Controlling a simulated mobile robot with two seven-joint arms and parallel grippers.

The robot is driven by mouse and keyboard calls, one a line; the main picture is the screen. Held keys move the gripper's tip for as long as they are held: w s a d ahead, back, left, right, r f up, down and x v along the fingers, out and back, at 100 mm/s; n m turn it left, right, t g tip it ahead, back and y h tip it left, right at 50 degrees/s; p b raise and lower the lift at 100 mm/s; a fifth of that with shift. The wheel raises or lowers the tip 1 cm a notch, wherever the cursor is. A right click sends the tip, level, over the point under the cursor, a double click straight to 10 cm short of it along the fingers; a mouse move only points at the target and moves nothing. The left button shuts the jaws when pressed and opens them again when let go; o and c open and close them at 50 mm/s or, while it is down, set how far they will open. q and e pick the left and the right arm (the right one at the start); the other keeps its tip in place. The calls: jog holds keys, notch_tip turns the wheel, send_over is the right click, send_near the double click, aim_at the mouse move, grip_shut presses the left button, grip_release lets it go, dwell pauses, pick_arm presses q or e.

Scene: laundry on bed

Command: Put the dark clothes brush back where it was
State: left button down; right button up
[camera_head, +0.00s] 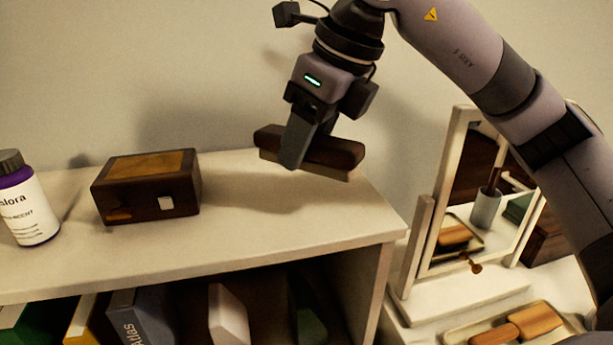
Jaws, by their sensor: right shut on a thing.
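The dark clothes brush (337,153) has a dark brown wooden back and a paler bristle strip underneath. My right gripper (297,150) comes down from above and is shut on the brush across its middle. The brush lies roughly level over the right part of the shelf top (290,215). A shadow shows on the shelf beneath it, and I cannot tell whether the bristles touch the surface. The gripper's fingers hide part of the brush. My left gripper is not in view.
A dark wooden box (147,187) and a purple bottle (28,200) stand on the shelf top at left. A mirror (470,200) stands lower right, with a tray holding a light wooden brush (517,325). The shelf top between box and right edge is clear.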

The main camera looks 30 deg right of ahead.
aim_at(306, 201)
jog(key=shift+f, duration=2.65)
jog(key=shift+f, duration=0.2)
jog(key=o, duration=0.9)
jog(key=shift+r, duration=0.1)
jog(key=shift+r, duration=0.2)
jog(key=v, duration=1.1)
jog(key=shift+s+d+r, duration=0.1)
jog(key=shift+s+r, duration=0.05)
jog(key=shift+r, duration=0.25)
